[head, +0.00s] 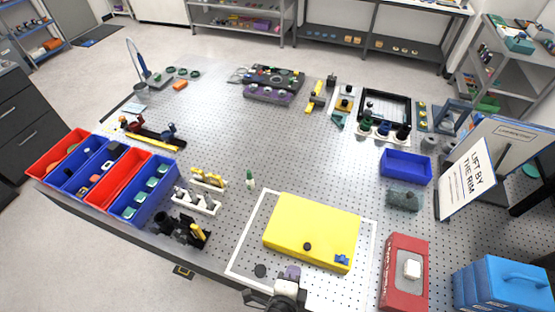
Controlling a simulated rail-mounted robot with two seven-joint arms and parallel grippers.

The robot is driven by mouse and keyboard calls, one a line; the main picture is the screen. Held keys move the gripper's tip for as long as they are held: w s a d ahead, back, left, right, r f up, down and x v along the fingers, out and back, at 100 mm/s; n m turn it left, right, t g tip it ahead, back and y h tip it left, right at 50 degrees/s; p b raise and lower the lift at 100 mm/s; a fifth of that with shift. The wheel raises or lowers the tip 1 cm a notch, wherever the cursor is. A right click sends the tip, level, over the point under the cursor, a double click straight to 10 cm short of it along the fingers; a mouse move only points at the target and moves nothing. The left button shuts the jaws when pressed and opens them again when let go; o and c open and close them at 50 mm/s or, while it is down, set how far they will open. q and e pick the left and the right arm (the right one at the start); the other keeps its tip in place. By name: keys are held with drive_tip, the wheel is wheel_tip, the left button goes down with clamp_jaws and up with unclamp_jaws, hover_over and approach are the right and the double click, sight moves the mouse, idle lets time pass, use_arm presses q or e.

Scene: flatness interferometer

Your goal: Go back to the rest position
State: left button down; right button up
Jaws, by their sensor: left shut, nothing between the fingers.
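My left gripper (268,297) is at the bottom middle of the head view, by the front edge of the perforated table (315,150). It is shut and holds nothing. It is just in front of the white square frame (251,230) around a yellow case (312,231). The case lies flat with a dark round knob and a blue piece on its near side. A small dark disc (260,270) lies beside the gripper, inside the frame. My right gripper is not in view.
Red and blue bins (142,187) line the left edge. A red box (404,272), a blue case (503,287), a blue tray (405,165) and a sign (468,178) stand at the right. Optics parts fill the back. The table's middle is mostly clear.

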use_arm(q)
drive_tip(key=s+a+r+n+g+y+p, duration=0.1)
drive_tip(key=a+r+n+g+p, duration=0.1)
drive_tip(key=a+r+n, duration=0.5)
drive_tip(key=s+a+r+n+g+y+p, duration=0.1)
drive_tip(key=a+r+n+g+y+p, duration=0.1)
drive_tip(key=a+r+n, duration=0.5)
drive_tip(key=s+a+f+n+g+p, duration=0.2)
drive_tip(key=s+a+p, duration=0.1)
drive_tip(key=s+a, duration=0.3)
drive_tip(key=s+a+f+n+g+y+p, duration=0.1)
drive_tip(key=s+a+p, duration=0.3)
drive_tip(key=s, duration=0.5)
drive_tip(key=a+n+g, duration=0.1)
drive_tip(key=a, duration=0.1)
drive_tip(key=shift+s+a+f+p, duration=0.3)
drive_tip(key=shift+s+a+f, duration=0.05)
drive_tip(key=shift+f, duration=0.05)
